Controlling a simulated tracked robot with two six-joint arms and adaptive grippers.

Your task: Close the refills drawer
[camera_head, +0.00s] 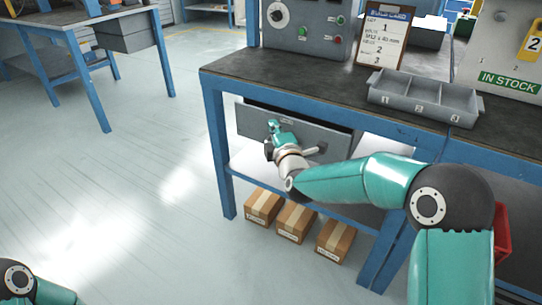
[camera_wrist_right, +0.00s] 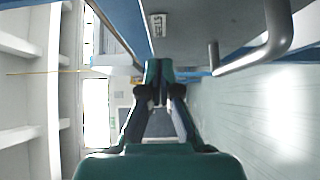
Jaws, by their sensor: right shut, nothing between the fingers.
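The grey drawer (camera_head: 252,122) hangs under the blue-framed bench and stands partly open, with a dark gap above its front. Its bar handle shows in the right wrist view (camera_wrist_right: 279,40), and a small label plate (camera_wrist_right: 158,25) is on its front. The label's text is too small to read. My right gripper (camera_head: 272,127) is shut and empty in front of the drawer front, left of the handle; I cannot tell whether it touches. Its closed fingers also show in the right wrist view (camera_wrist_right: 158,80). My left gripper is out of view.
On the bench top (camera_head: 240,68) are a grey divided tray (camera_head: 425,92), a clipboard (camera_head: 385,38) and a control box (camera_head: 306,35). The floor to the left is clear.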

